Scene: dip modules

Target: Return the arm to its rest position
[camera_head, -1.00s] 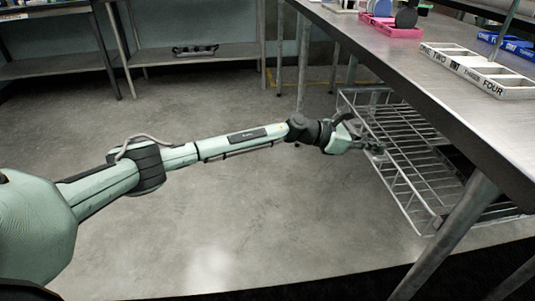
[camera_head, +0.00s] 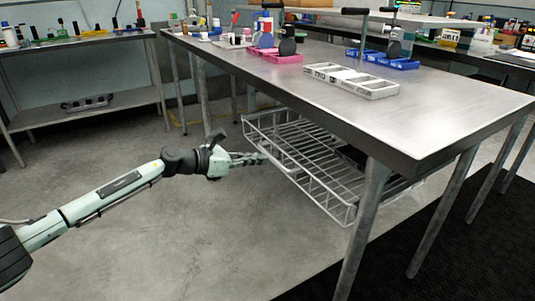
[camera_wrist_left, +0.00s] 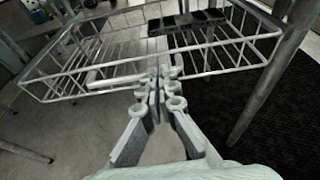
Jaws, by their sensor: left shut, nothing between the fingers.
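My left arm reaches in from the left in the head view. Its gripper (camera_head: 250,159) is beside the near left end of a wire basket (camera_head: 325,190) under the metal table. In the left wrist view the gripper's fingers (camera_wrist_left: 160,90) are together, with nothing between them. The fingertips overlap the basket's near rim in that picture; I cannot tell whether they touch it. My right gripper is not in view.
The metal table (camera_head: 430,105) has a white compartment tray (camera_head: 351,81), a pink tray (camera_head: 275,55) and blue trays (camera_head: 383,59) on it. A shelf unit (camera_head: 85,45) stands at the back left. The floor (camera_head: 215,235) left of the basket is clear. A black mat (camera_head: 450,235) lies at right.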

